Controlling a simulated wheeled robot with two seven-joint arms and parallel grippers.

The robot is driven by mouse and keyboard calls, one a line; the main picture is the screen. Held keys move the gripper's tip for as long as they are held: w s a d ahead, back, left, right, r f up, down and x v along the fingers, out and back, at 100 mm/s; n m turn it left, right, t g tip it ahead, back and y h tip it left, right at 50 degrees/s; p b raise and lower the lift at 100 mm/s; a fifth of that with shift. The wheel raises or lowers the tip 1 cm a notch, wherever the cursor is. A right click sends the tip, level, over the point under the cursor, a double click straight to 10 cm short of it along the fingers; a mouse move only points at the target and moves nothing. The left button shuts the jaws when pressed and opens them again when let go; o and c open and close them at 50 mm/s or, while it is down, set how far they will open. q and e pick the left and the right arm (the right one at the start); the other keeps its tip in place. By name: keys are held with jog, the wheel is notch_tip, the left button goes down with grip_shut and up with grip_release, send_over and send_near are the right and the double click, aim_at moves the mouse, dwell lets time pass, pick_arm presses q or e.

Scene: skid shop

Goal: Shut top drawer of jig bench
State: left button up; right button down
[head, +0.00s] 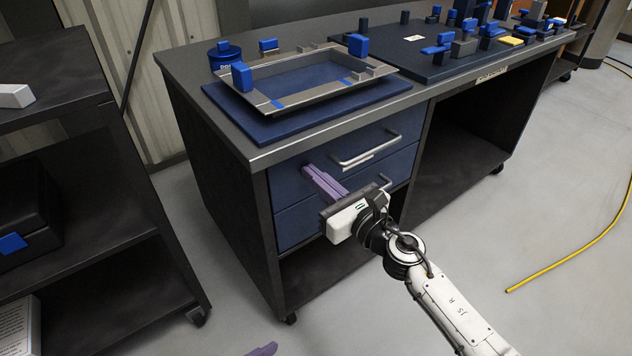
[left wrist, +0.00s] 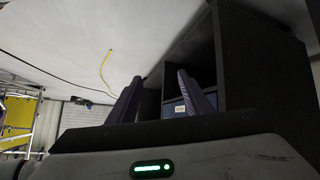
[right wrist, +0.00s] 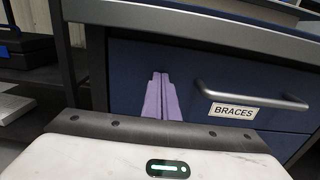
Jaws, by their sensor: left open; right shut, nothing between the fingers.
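The jig bench (head: 215,110) has a blue top drawer (head: 395,138) under its worktop. A bar handle (head: 367,150) is on the drawer front. In the right wrist view the drawer front (right wrist: 130,70) has a label reading BRACES below the handle (right wrist: 250,98). The drawer looks about flush, but a small gap cannot be ruled out. My right gripper (head: 308,168) is shut and empty, its purple fingertips at the drawer front, left of the handle; contact is unclear. My left gripper (left wrist: 160,78) is open and empty; only a fingertip (head: 263,350) shows low in the head view.
A second blue drawer (head: 297,222) is below, partly hidden by my right gripper. A metal frame (head: 325,92) on a blue plate and several blue-topped pegs are on the worktop. A dark shelf cart (head: 80,110) stands left. A yellow hose (head: 570,255) lies on open floor at right.

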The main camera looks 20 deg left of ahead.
pick_arm(q)
jog(key=shift+w+r, duration=0.3)
jog(key=shift+w, duration=0.1)
pick_arm(e)
jog(key=shift+w+a+r, duration=0.15)
jog(key=shift+r, duration=0.2)
pick_arm(q)
jog(key=shift+s+a+p, duration=0.25)
jog(key=shift+a+p, duration=0.05)
jog(key=shift+p, duration=0.95)
pick_arm(e)
jog(key=v, duration=1)
jog(key=shift+s+d+f, duration=0.2)
jog(key=shift+d+f, duration=0.1)
